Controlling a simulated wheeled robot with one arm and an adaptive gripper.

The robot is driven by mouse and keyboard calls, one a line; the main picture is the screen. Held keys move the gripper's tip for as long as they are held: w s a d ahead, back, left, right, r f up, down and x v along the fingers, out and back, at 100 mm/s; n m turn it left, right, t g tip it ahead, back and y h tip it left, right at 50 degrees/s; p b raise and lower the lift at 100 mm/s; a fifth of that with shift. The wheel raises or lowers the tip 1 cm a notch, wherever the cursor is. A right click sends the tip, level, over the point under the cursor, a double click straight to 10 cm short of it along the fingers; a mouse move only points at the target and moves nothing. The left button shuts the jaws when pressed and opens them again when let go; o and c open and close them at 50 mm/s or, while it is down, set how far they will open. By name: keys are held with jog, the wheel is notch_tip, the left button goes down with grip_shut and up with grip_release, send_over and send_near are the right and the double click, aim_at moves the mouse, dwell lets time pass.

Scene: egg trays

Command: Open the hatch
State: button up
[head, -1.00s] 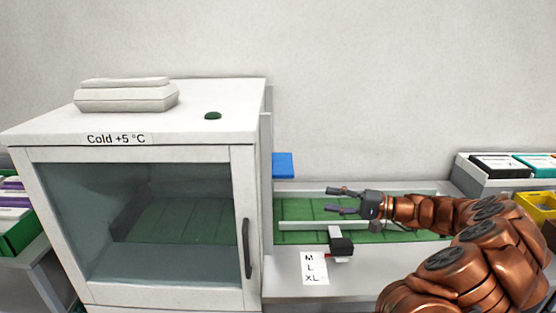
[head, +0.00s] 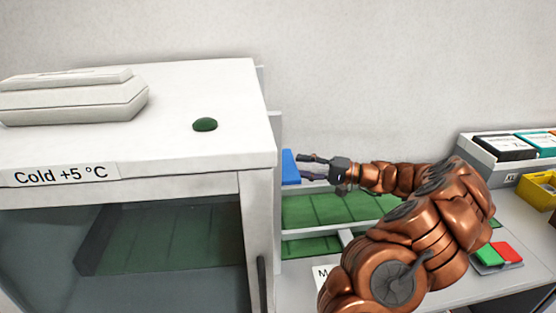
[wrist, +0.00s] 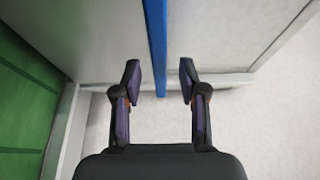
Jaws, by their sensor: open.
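A blue panel (head: 290,167) stands out beside the right side wall of the white cold cabinet (head: 258,130), above the green belt. I cannot tell from the head view whether it is the hatch itself or a part of it. In the wrist view it is a thin upright blue strip (wrist: 157,40), seen edge-on. My gripper (head: 302,167) is open, its fingers pointing left at the panel. In the wrist view the open fingertips (wrist: 160,75) lie on either side of the strip's near end, with gaps on both sides. No contact shows.
The cabinet's glass door has a dark handle (head: 262,285). A pale carton (head: 75,97) and a dark green button (head: 205,125) are on its top. The green belt (head: 325,208) runs below my gripper. A yellow bin (head: 538,190) stands far right.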

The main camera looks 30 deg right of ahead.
aim_at(283, 161)
jog(key=p+x, duration=0.1)
jog(key=x, duration=0.3)
jog(key=shift+w+a+r, duration=0.1)
jog(key=shift+w+a, duration=0.15)
jog(key=shift+p+x, duration=0.45)
jog(key=shift+x, duration=0.35)
grip_shut()
